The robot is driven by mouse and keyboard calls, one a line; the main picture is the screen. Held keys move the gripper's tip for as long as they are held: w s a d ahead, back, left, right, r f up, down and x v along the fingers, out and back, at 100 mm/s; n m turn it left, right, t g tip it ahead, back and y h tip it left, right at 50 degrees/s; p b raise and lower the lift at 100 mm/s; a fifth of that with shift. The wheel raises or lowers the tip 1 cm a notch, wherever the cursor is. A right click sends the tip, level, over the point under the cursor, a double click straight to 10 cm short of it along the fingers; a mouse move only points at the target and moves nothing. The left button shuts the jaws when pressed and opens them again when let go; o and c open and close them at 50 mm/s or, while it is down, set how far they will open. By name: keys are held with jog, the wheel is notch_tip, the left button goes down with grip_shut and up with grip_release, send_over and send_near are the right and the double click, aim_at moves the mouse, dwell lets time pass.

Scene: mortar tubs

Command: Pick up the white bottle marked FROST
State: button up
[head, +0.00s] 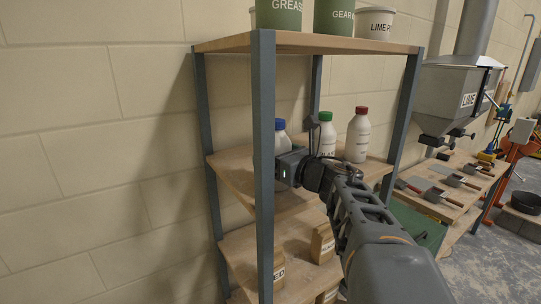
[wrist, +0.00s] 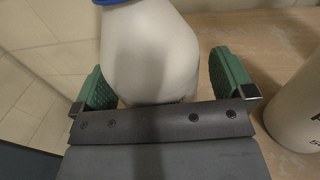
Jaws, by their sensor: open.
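Three white bottles stand on the middle shelf: one with a blue cap (head: 281,136), one with a green cap (head: 326,139) and one with a red cap (head: 358,136). I cannot read FROST on any of them. My gripper (wrist: 162,84) is open, its green-padded fingers on either side of the blue-capped bottle (wrist: 150,50). In the head view my gripper and the shelf post partly cover this bottle.
The wooden shelf (wrist: 240,28) has blue-grey posts (head: 263,200); one stands close to my gripper. Another white bottle (wrist: 300,110) is near on the right in the wrist view. Green tubs (head: 333,17) stand above, and brown packages (head: 322,243) below.

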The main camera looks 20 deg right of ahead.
jog(key=shift+s, duration=0.15)
jog(key=shift+a, duration=0.1)
jog(key=shift+c, duration=2.2)
jog(key=shift+r, duration=0.1)
jog(key=c, duration=0.9)
